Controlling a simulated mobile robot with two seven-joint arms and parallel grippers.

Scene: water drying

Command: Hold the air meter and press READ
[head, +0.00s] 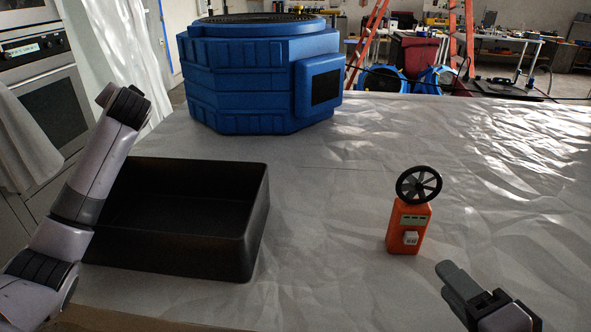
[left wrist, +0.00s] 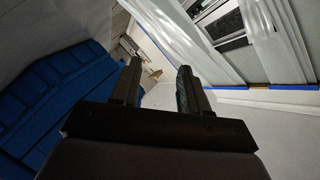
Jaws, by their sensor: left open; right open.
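The air meter (head: 407,230) stands upright on the covered table, right of centre in the head view. It has an orange body, a black fan wheel (head: 419,185) on top, a small display strip (head: 413,218) and a pale square button (head: 410,238) on its front. Any lettering on the button is too small to read. My right gripper (head: 462,288) is open and empty, in front and to the right of the meter, apart from it. My left gripper (left wrist: 158,88) is open and empty in the left wrist view, pointing away from the meter; its fingers are out of the head view.
A black open bin (head: 254,235) stands left of the meter. A large blue air mover (head: 240,80) stands behind the bin. The white sheeted tabletop (head: 330,220) is clear between bin and meter. Ladder, red bin and benches are far back.

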